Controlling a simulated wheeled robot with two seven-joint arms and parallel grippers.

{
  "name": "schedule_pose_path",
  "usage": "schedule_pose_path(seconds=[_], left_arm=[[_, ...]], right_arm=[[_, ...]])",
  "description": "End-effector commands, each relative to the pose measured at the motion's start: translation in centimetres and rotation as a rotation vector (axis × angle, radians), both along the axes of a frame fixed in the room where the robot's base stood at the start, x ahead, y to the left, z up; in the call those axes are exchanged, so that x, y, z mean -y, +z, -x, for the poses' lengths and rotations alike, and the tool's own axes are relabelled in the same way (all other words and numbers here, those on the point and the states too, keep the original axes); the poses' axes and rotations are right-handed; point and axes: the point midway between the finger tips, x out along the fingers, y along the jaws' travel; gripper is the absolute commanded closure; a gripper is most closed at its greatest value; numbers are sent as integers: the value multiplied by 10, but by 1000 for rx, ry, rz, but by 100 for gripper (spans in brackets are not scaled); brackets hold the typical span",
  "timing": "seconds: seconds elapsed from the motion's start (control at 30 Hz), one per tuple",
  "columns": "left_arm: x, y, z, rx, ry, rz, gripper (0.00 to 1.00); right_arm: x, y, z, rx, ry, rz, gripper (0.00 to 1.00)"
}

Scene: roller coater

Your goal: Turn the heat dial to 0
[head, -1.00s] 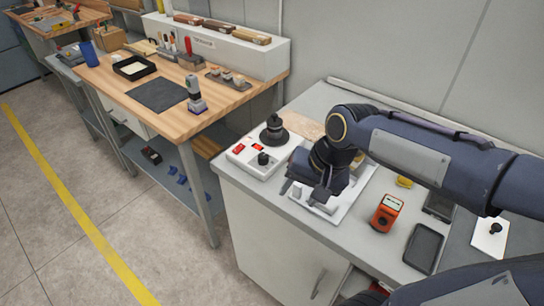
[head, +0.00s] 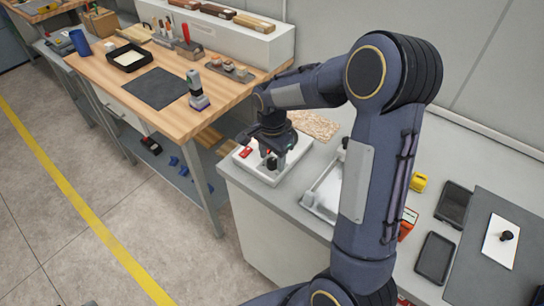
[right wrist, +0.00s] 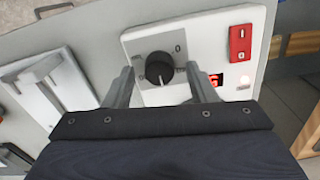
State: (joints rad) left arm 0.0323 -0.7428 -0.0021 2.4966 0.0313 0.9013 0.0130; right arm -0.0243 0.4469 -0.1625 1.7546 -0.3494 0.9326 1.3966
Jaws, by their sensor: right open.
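The heat dial (right wrist: 160,68) is a round black knob on a white control box (right wrist: 150,38), seen from above in the right wrist view. A white pointer mark shows on its lower edge in that picture. A printed 0 stands at its upper right; other print is partly hidden. My right gripper (right wrist: 160,72) is open, with one finger on each side of the knob and visible gaps to it. In the head view my right gripper (head: 270,156) is over the box (head: 262,173) and partly hides the dial. My left gripper is not in view.
A wooden bench (head: 140,82) with tools stands to the left. Dark trays (head: 435,256) lie at the right.

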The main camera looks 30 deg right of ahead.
Motion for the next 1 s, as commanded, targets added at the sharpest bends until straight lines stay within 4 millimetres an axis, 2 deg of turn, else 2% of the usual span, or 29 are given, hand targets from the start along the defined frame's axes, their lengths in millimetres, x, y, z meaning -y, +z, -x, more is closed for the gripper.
schedule_pose_path(seconds=[0.1,0.37,0.7,1.0], left_arm=[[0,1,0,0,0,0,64],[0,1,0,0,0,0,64],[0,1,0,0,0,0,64],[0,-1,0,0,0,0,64]], right_arm=[[0,-7,0,0,0,-1,48],[0,-8,0,2,0,-1,48],[0,-8,0,2,0,-1,93],[0,-8,0,2,39,-2,93]])
